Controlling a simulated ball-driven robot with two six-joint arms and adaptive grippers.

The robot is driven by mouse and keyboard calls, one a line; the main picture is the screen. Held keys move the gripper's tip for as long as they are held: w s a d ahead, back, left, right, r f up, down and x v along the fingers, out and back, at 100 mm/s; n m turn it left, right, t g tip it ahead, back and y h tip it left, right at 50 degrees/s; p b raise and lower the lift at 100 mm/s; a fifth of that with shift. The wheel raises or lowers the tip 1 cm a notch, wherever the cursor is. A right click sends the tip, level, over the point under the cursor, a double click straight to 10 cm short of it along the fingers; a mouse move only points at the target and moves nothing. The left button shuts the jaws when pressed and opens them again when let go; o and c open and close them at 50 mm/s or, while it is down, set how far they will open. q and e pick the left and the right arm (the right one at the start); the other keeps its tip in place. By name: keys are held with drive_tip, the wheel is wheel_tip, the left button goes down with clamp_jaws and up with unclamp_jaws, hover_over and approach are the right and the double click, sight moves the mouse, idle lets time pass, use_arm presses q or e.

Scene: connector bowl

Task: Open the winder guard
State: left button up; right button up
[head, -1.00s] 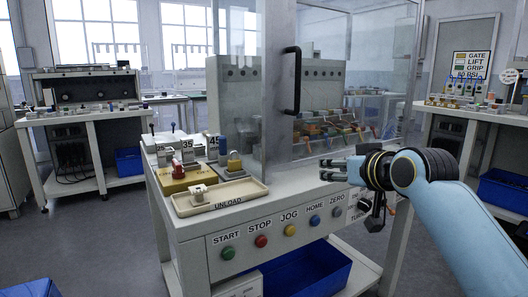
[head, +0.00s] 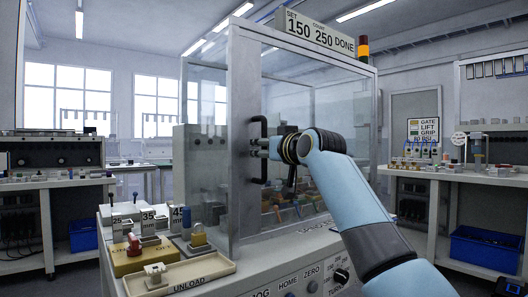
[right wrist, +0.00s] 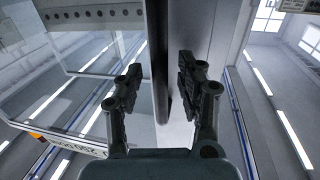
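The winder guard (head: 243,200) is a clear-panelled enclosure with a grey metal frame on the machine bench. It looks shut across the front. Its upright black handle (head: 264,124) is on the front frame post; it also shows in the right wrist view (right wrist: 159,60). My right gripper (head: 264,147) is at the handle's mid-height, its fingertips partly hidden by the handle and my wrist. In the right wrist view, my right gripper (right wrist: 159,80) is open, with the handle between its fingers and gaps visible on both sides. My left gripper is not in view.
A sign reading 150 250 DONE (head: 318,34) and a signal light (head: 363,47) top the enclosure. An unload tray (head: 215,269) and a yellow block (head: 140,259) sit front left. Connectors lie behind the panel. A side bench (head: 465,175) stands right.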

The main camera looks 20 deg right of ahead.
drive_tip(key=shift+w+a, duration=0.1)
drive_tip(key=shift+w, duration=0.2)
clamp_jaws()
idle(0.5)
